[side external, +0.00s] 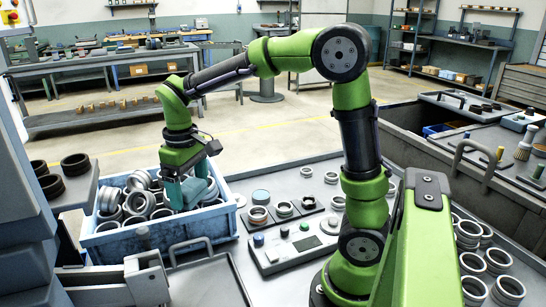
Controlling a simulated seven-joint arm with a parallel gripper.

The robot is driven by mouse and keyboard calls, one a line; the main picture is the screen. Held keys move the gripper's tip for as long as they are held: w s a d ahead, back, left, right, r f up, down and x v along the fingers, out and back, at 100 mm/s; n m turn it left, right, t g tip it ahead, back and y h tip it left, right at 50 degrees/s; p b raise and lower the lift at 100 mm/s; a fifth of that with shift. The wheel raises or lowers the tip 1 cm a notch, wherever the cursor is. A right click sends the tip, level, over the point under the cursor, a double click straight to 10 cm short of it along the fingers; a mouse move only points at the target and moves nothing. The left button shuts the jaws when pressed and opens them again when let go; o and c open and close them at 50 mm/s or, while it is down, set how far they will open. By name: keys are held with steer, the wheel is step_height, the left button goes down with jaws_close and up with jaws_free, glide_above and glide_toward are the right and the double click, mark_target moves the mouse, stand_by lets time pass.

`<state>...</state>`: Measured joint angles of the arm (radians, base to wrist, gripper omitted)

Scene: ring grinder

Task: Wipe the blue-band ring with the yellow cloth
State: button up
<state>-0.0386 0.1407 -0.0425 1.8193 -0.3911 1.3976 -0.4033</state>
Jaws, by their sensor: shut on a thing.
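My gripper (188,190) points down over the right part of a blue crate (160,239) full of metal rings (138,202). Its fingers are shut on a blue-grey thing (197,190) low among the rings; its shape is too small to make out. A ring with a coppery inside (258,215) and a silver ring (284,209) sit on dark pads on the bench, right of the crate. I cannot make out a blue band on any ring. I see no yellow cloth.
A control panel (292,246) with knobs stands right of the crate. A round teal-topped thing (261,197) is behind it. Dark rings (75,164) stand on a ledge at left. Several silver rings (470,232) lie at right. A brush (525,142) stands on the right-hand bench.

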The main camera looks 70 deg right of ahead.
steer(key=r, duration=0.4)
steer(key=shift+d+r, duration=0.2)
steer(key=shift+d, duration=0.1)
steer(key=s+d, duration=0.2)
steer(key=d, duration=0.6)
steer(key=s+d, duration=0.3)
steer(key=d, duration=0.4)
glide_above(305, 203)
step_height(305, 203, down, 12)
steer(key=f, duration=0.1)
steer(key=shift+d+f, duration=0.2)
steer(key=shift+f, duration=1.5)
steer(key=shift+d+f, duration=0.2)
steer(key=shift+f, duration=1.5)
steer(key=shift+s+d+f, duration=0.35)
steer(key=shift+d+f, duration=0.1)
steer(key=shift+f, duration=0.05)
steer(key=shift+s+d, duration=0.55)
steer(key=shift+w+a, duration=0.95)
steer(key=shift+s+d, duration=1.05)
steer(key=shift+w+a, duration=1)
steer(key=shift+w, duration=0.05)
step_height(305, 203, up, 8)
